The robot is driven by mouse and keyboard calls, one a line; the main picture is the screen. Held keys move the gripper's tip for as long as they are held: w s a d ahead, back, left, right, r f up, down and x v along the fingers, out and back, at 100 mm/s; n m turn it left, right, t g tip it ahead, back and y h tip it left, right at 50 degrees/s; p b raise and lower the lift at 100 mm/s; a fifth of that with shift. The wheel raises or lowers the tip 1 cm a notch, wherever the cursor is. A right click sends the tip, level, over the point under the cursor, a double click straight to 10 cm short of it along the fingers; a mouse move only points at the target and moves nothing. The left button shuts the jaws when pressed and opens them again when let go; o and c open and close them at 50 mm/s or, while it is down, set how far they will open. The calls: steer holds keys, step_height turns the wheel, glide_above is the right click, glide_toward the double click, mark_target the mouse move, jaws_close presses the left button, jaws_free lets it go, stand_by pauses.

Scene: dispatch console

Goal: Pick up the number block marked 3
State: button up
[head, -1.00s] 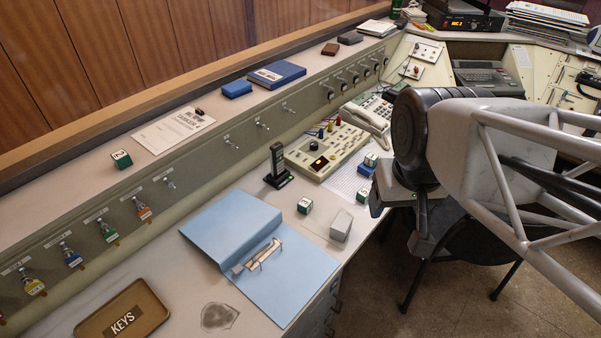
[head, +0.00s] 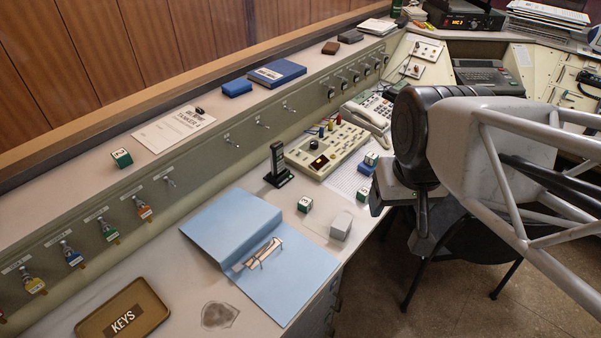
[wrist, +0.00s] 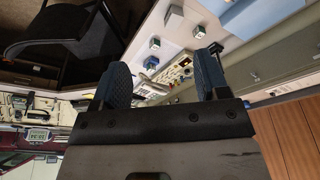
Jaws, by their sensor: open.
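A small white and green number block (head: 305,204) stands on the desk between the blue folder and the black upright stand; its mark looks like a 3. Another block (head: 122,158), marked 2, stands on the upper shelf at left. A third block (head: 371,159) is by a small blue box near the console; its digit is hard to read. In the wrist view my gripper (wrist: 163,72) is open and empty, with its two dark fingers apart above the desk area. Small blocks show beyond the fingers, their marks too small to read. In the head view my arm hides the fingertips.
A plain grey block (head: 341,227) sits right of the 3 block, near the desk edge. The blue folder (head: 300,262) lies in front, the black stand (head: 277,167) behind. A button console (head: 327,150), telephone (head: 368,116) and KEYS tray (head: 90,326) occupy the desk.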

steer(key=m+g, duration=0.3)
steer(key=m, duration=0.4)
glide_above(306, 201)
step_height(306, 201, down, 27)
steer(key=shift+s+d+f, duration=0.1)
steer(key=shift+d, duration=0.05)
steer(key=shift+f, duration=0.5)
steer(key=shift+f, duration=1.25)
steer(key=shift+f, duration=0.15)
